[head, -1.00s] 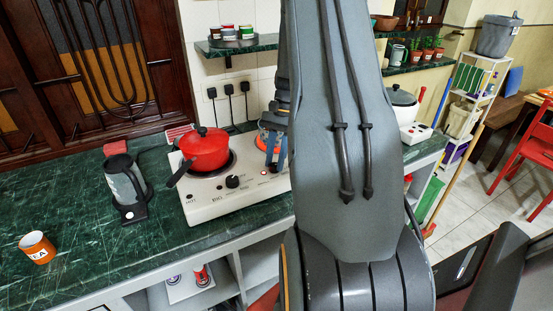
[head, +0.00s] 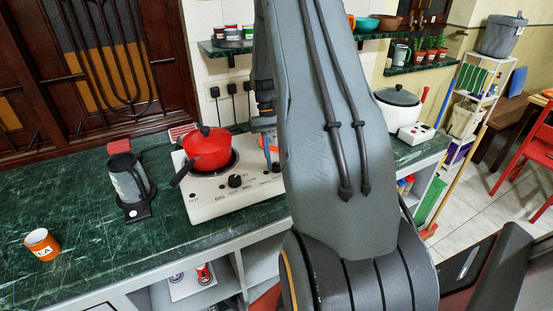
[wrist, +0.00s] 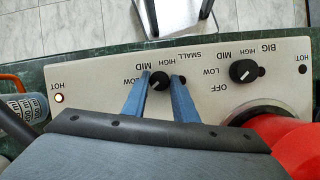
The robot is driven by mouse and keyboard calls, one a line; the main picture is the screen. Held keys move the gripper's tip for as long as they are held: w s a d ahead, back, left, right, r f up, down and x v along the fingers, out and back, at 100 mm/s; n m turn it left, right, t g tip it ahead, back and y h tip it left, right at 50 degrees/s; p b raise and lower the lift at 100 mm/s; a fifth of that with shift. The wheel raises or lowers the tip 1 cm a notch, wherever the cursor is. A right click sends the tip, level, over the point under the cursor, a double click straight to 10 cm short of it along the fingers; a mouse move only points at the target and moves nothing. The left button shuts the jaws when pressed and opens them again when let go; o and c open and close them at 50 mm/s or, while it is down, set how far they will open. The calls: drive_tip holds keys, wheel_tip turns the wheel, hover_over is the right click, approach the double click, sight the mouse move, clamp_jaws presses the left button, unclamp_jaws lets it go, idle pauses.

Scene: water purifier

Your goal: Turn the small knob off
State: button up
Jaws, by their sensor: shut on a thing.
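The small knob (wrist: 159,82) is a round black dial on the white stove's front panel, beside the word SMALL in the wrist view. My gripper (wrist: 160,79) has its two blue fingers on either side of this knob, shut on it. Its exact setting is hard to read. The HOT light (wrist: 59,98) on the small knob's side glows. The big knob (wrist: 243,70) stands apart, to the right in the wrist view. In the head view, my arm hides the small knob and most of the gripper.
A red pot (head: 208,149) sits on the stove (head: 222,201), and its side (wrist: 298,145) also shows in the wrist view. A kettle (head: 128,184) and an orange tea mug (head: 42,244) stand on the green counter (head: 75,215). A rice cooker (head: 397,106) is behind my arm, right.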

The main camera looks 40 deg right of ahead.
drive_tip(key=shift+s+n, duration=0.1)
drive_tip(key=shift+n, duration=0.4)
drive_tip(key=o, duration=1)
drive_tip(key=shift+o, duration=0.2)
drive_tip(key=shift+w+r, duration=0.3)
drive_tip(key=shift+r, duration=0.15)
drive_tip(key=a+b+v, duration=0.1)
drive_tip(key=b+v, duration=0.1)
drive_tip(key=v, duration=0.4)
drive_tip(key=shift+d+r, duration=0.4)
drive_tip(key=shift+d, duration=0.1)
drive_tip(key=shift+w, duration=0.1)
